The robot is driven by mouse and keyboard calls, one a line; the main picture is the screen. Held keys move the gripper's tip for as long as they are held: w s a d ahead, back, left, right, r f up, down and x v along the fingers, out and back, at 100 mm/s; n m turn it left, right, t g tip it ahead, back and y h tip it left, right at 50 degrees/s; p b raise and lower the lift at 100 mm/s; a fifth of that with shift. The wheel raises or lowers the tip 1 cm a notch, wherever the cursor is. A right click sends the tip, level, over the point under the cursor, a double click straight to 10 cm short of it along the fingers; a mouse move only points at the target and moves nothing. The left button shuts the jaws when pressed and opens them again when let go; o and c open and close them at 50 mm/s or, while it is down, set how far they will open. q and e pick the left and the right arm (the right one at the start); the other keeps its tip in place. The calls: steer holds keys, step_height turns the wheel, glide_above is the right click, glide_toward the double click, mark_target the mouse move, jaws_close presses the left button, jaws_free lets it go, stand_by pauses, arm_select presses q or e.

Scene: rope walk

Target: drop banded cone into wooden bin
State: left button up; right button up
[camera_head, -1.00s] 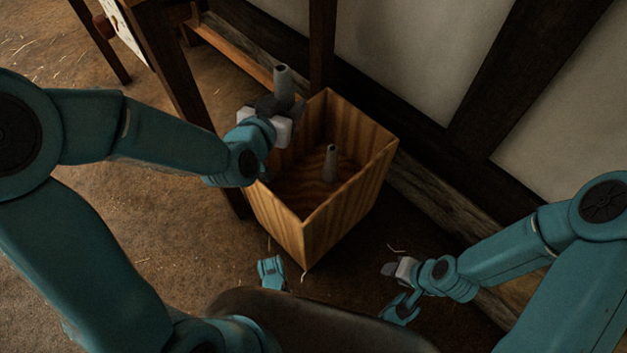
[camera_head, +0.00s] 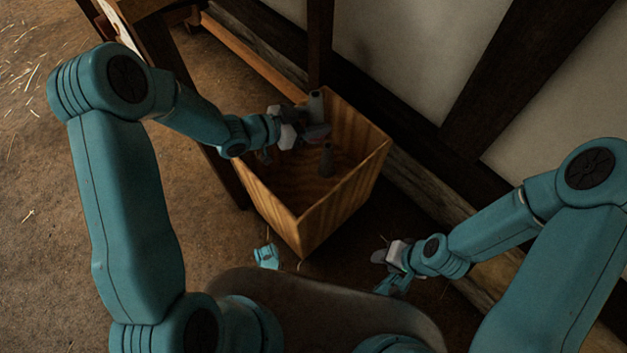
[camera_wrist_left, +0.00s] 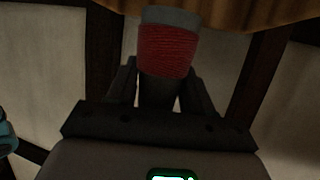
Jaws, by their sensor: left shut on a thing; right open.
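The banded cone (camera_wrist_left: 167,50) is grey with a red wrapped band, seen between the fingers in the left wrist view. My left gripper (camera_head: 317,128) is shut on it and holds it over the wooden bin's back part. In the head view, the cone's grey tip (camera_head: 315,102) stands up above the gripper, and its lower part is mostly hidden. The wooden bin (camera_head: 345,203) is an open-topped box with striped grain, standing on the floor. My right gripper (camera_head: 384,258) is open and empty, low to the right of the bin.
Another grey cone (camera_head: 326,161) stands inside the bin, just below my left gripper. A timber-framed wall (camera_head: 410,60) with a low beam (camera_head: 425,200) runs behind the bin. A dark wooden post (camera_head: 228,172) stands at its left. Straw-strewn floor (camera_head: 50,200) is open at the left.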

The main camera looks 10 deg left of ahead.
arm_select(q)
step_height(320, 180, down, 4)
steer(key=shift+r+b, duration=0.2)
steer(key=shift+b, duration=0.85)
steer(key=o, duration=1.1)
steer(key=p+v, duration=0.5)
steer(key=v, duration=1.1)
steer(key=shift+p, duration=0.35)
steer(key=shift+s+a+r, duration=0.15)
